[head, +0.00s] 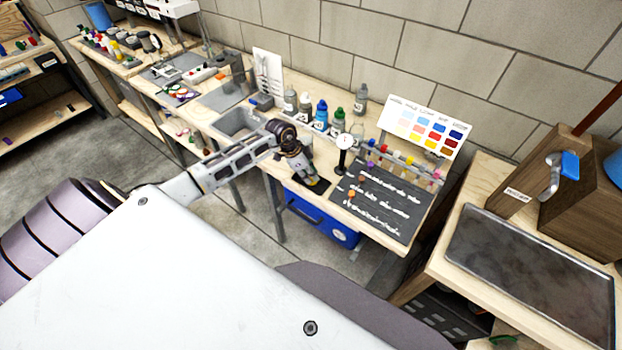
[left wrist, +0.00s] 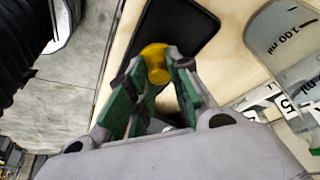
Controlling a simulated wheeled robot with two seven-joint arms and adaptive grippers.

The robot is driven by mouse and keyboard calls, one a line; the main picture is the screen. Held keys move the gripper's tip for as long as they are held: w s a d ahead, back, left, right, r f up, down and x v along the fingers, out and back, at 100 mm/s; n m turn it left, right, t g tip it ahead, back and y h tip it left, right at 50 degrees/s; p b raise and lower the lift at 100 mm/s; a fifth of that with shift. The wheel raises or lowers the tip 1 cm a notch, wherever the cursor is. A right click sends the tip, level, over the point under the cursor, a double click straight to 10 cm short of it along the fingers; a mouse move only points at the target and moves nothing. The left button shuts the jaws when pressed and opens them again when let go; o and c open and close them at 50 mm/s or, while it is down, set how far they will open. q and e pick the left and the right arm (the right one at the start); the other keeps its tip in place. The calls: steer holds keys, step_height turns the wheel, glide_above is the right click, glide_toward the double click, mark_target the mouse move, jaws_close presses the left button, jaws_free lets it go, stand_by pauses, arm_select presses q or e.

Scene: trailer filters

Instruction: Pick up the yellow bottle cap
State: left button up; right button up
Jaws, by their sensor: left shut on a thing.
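The yellow bottle cap (left wrist: 155,62) shows in the left wrist view between the green-padded fingertips of my left gripper (left wrist: 154,78). The gripper is shut on it, over the edge of a black mat on the wooden table. In the head view my left gripper (head: 311,184) reaches down to the table's front edge at the black mat (head: 318,188). The cap cannot be made out there. I cannot tell whether the cap still touches the surface. My right gripper is not in view.
Several bottles, including a blue one (head: 321,116) and a green one (head: 338,117), stand behind the gripper. A graduated clear vessel (left wrist: 285,40) is close by.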

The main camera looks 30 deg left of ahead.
arm_select(q)
step_height(320, 180, up, 10)
steer(key=shift+b, duration=0.45)
stand_by(0.4)
stand_by(0.5)
